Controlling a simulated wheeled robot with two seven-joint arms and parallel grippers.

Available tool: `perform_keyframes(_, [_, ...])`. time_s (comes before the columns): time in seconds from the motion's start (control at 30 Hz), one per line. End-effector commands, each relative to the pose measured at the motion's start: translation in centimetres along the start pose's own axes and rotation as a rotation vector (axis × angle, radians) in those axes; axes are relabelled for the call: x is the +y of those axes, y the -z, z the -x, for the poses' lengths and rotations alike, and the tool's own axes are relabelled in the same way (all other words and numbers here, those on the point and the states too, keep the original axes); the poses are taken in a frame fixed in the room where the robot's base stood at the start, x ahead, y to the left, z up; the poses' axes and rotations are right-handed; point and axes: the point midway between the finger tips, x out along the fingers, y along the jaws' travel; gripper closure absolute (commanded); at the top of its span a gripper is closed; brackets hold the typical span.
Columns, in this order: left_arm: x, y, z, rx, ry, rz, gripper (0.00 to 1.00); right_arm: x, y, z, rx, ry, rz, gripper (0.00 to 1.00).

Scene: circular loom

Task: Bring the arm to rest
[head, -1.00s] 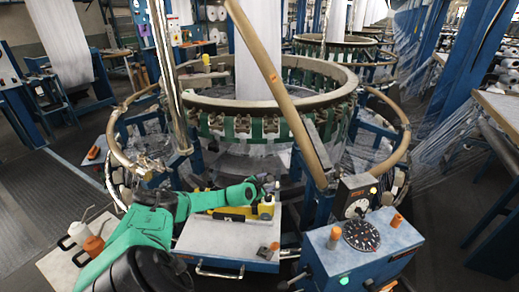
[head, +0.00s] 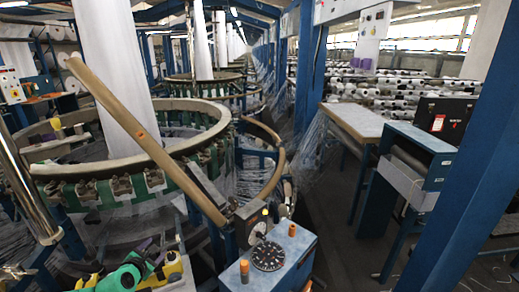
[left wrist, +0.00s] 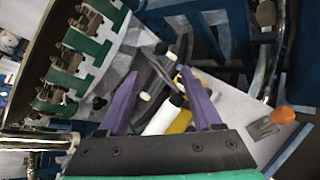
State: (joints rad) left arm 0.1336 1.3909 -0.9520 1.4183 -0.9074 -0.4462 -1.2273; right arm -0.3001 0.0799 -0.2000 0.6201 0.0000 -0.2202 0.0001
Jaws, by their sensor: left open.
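My left arm is green and shows at the bottom left of the head view. Its gripper (head: 150,255) is small and partly cut off there. In the left wrist view the two purple fingers of the left gripper (left wrist: 160,92) stand apart, open. A white cylinder (left wrist: 164,116) and a yellow object (left wrist: 182,121) show between and beyond the fingers; I cannot tell any contact. In the head view a yellow and black object (head: 173,268) lies beside the gripper. My right gripper is not in view.
The circular loom's ring (head: 190,146) and a slanted tan bar (head: 140,133) stand close to the arm. A blue control box (head: 290,260) with a black dial (head: 268,256) is to the right. An orange-handled tool (left wrist: 283,116) lies near the gripper. The aisle at right is open floor.

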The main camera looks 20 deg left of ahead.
Motion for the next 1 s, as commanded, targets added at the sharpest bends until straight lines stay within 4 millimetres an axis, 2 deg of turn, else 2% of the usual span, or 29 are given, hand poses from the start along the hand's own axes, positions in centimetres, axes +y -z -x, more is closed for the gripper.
perform_keyframes(0.07, [-0.8,-0.3,0.0,-0.005,0.006,0.034,0.34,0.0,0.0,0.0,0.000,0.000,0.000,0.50])
perform_keyframes(0.17, [-4.5,-1.8,0.4,-0.028,0.029,0.224,0.34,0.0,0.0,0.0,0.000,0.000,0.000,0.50])
perform_keyframes(0.27, [-11.0,-4.5,2.2,-0.029,0.058,0.672,0.34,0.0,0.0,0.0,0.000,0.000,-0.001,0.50])
perform_keyframes(0.3, [-13.7,-5.7,3.5,-0.002,0.057,0.935,0.34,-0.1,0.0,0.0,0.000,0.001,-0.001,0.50])
perform_keyframes(0.4, [-17.5,-6.7,6.8,0.123,-0.007,1.526,0.34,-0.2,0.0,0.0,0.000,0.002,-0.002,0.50])
perform_keyframes(0.5, [-19.4,-6.2,9.8,0.270,-0.122,1.964,0.34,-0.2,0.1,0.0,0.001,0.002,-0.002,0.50])
perform_keyframes(0.6, [-20.6,-5.2,12.4,0.410,-0.258,2.287,0.34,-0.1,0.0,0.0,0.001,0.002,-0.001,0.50])
perform_keyframes(0.7, [-21.3,-4.2,14.9,0.539,-0.408,2.537,0.34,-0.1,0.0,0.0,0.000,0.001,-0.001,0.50])
perform_keyframes(0.9, [-22.3,-2.3,19.8,0.767,-0.746,2.900,0.34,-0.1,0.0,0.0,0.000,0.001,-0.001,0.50])
perform_keyframes(0.93, [-22.4,-2.0,20.5,-0.793,0.796,-2.920,0.34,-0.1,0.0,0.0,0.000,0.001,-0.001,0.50])
perform_keyframes(1.0, [-22.5,-1.4,22.2,-0.789,0.852,-2.755,0.34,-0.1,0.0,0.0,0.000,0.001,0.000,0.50])
